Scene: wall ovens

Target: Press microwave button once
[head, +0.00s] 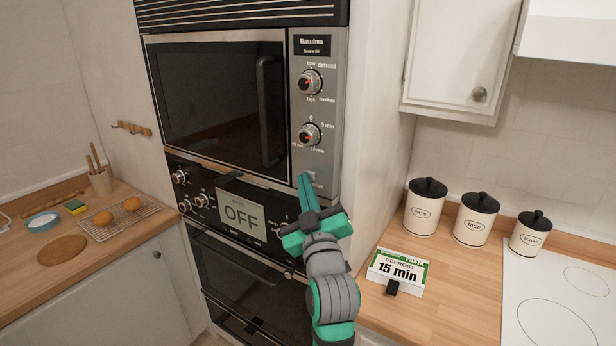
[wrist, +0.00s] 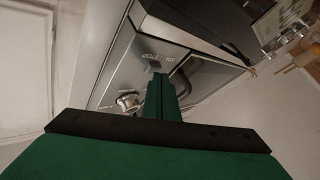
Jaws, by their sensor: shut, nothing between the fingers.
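The microwave (head: 215,100) is built into the tall unit, with a grey control panel (head: 328,160) on its right. The panel carries an upper knob (head: 309,82) and a lower knob (head: 309,134). At the panel's bottom is a small button area with a faint label (head: 313,174), partly hidden by my fingers. My gripper (head: 304,180) is shut and empty, its tips at this lower end of the panel. In the wrist view the closed fingers (wrist: 162,84) point at the panel just below its printed label, beside a knob (wrist: 128,100). I cannot tell whether they touch the button.
An oven with an "OFF" sign (head: 241,212) is below the microwave. On the right counter (head: 445,302) stand a "DEFROST 15 min" card (head: 397,270) and three canisters (head: 473,220). The left counter holds a wire rack (head: 118,218) with round buns.

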